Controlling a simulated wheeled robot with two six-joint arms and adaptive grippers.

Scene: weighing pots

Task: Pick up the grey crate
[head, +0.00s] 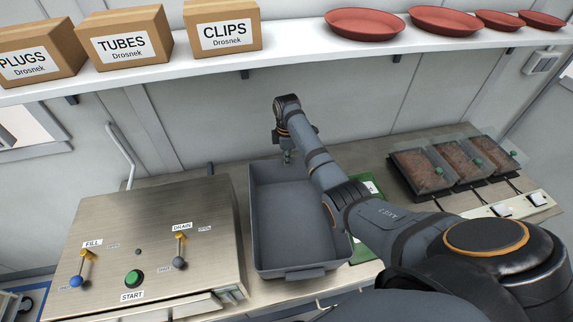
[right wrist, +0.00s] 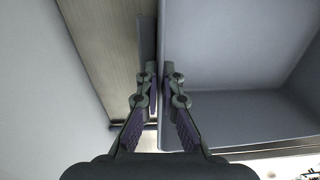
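The grey crate (head: 308,262) is a long, empty open tub standing on the counter, with a handle lip at its near end. My right arm reaches over it, and my right gripper (head: 288,157) points down at its far end wall. In the right wrist view the crate (right wrist: 235,45) fills the right side. The fingers of the right gripper (right wrist: 161,80) are close together, one outside and one inside the crate's rim, shut on the wall. My left gripper is not in view.
A metal machine (head: 150,235) with levers and a green button stands close on the crate's left. A green board (head: 366,250) lies on its right, partly behind my arm. Covered black trays (head: 420,170) stand farther right. A shelf (head: 290,52) with boxes and red dishes hangs above.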

